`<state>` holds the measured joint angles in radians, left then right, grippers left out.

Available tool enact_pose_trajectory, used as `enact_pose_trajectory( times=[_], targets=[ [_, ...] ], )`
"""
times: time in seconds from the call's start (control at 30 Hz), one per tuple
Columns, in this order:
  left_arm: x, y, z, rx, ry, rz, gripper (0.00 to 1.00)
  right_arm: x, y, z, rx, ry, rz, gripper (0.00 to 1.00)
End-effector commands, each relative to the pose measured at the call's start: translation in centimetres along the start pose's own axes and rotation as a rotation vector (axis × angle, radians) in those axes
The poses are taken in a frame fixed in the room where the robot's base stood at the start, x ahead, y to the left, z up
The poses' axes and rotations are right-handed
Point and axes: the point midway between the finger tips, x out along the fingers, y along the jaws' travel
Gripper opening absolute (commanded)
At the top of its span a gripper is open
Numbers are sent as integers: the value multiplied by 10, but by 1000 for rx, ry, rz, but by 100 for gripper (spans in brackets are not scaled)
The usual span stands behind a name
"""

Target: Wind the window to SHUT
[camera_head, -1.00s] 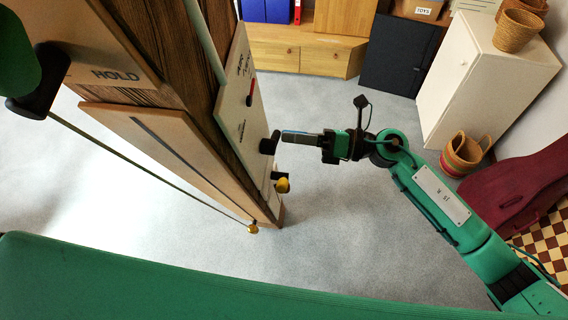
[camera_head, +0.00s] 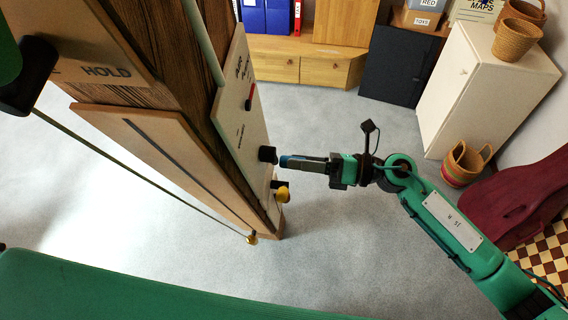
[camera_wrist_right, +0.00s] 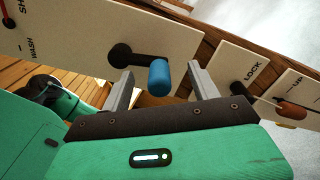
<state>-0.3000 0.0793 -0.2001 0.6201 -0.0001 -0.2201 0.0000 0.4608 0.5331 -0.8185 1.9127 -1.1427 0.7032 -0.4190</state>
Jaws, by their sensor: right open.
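In the right wrist view, a crank with a black arm and a blue handle (camera_wrist_right: 159,77) sits on a pale plate (camera_wrist_right: 60,40) whose lettering includes "WASH". My right gripper (camera_wrist_right: 163,80) is open, its two grey fingers on either side of the blue handle, with gaps showing. In the head view the same plate (camera_head: 232,95) is on the wooden post, with a red pointer (camera_head: 250,97) and a black hub (camera_head: 267,154). My right gripper (camera_head: 284,161) reaches the hub from the right. My left gripper cannot be made out.
A yellow knob (camera_head: 282,194) sits just below the crank; a lever with an orange knob (camera_wrist_right: 291,109) is beside the "LOCK" plate. A cord (camera_head: 150,178) slants down to a brass end (camera_head: 251,239).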

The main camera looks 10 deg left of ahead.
Motion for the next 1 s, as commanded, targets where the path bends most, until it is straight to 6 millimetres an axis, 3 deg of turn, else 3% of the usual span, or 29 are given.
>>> enact_pose_trajectory(
  times=[0.6, 1.0],
  targets=[
    [23, 0, 2, 0, 0, 0, 62, -50, -2, -2, 0, 0, -2, 62],
    [25, 0, 2, 0, 0, 0, 62, -58, 0, 0, 0, 0, 0, 62]
  ],
)
